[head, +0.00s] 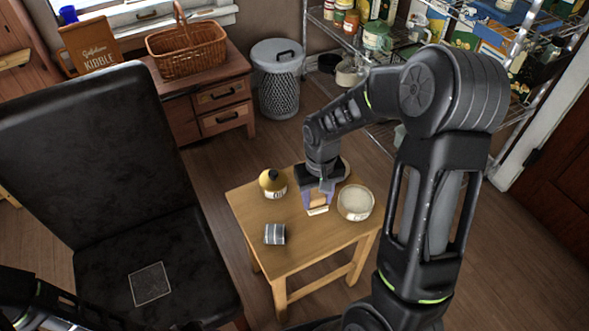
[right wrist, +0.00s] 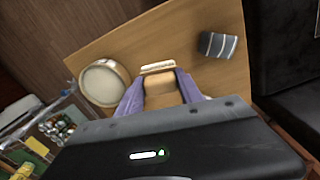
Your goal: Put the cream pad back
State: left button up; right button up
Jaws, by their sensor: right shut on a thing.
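My right gripper (head: 318,196) reaches down over the small wooden table (head: 255,203) and is shut on a tan and cream block, which I take to be the cream pad (head: 317,211). In the right wrist view the pad (right wrist: 158,68) shows its pale edge beyond the purple fingers of the gripper (right wrist: 161,86), with a tan face between them. I cannot tell whether the pad touches the tabletop. A thin pale square outline (head: 150,284) shows on the dark chair seat. My left gripper is out of view.
The dark chair (head: 95,150) is at left. Loaded wire shelves (head: 385,135) stand behind; a bin (head: 278,80) stands on the floor.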

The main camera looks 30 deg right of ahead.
aim_at(317, 206)
jog(key=shift+s+f, duration=0.1)
jog(key=shift+s, duration=0.05)
jog(key=shift+f, duration=0.1)
jog(key=shift+f+b, duration=2.4)
jog(key=shift+f, duration=0.5)
jog(key=shift+f+b, duration=0.45)
jog(key=shift+f, duration=0.15)
jog(key=o, duration=1.3)
